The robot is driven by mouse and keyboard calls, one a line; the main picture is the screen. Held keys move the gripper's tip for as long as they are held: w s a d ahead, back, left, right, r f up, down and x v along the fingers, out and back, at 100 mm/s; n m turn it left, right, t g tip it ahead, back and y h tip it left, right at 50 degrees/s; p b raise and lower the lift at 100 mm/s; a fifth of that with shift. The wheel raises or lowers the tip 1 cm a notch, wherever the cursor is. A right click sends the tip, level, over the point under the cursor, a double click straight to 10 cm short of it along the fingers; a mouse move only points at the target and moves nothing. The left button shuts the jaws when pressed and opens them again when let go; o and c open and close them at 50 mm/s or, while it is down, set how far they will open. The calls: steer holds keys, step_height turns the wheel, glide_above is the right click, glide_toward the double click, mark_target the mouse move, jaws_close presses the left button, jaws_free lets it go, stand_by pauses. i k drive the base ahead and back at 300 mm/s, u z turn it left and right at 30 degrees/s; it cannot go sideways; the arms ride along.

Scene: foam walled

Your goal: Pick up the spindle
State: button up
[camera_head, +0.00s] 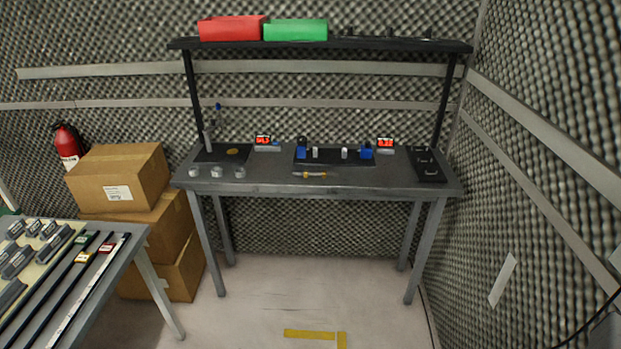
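A thin, short rod with gold-coloured parts (310,175) lies across the front of the grey workbench (270,188), near its middle. It looks like the spindle, but it is too small here to be sure. A black plate (334,161) with blue blocks and pale posts is just behind it. My gripper is not in view.
Three silvery round pieces (216,172) stand at the bench's front left. A black tray (428,166) is at its right end. A shelf (370,45) spans above. Cardboard boxes (118,178) and another table (141,233) are left. The floor (270,290) before the bench is clear.

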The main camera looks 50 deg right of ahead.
mark_target(305, 173)
steer(key=z, duration=0.15)
steer(key=i, duration=0.95)
steer(key=u, duration=0.1)
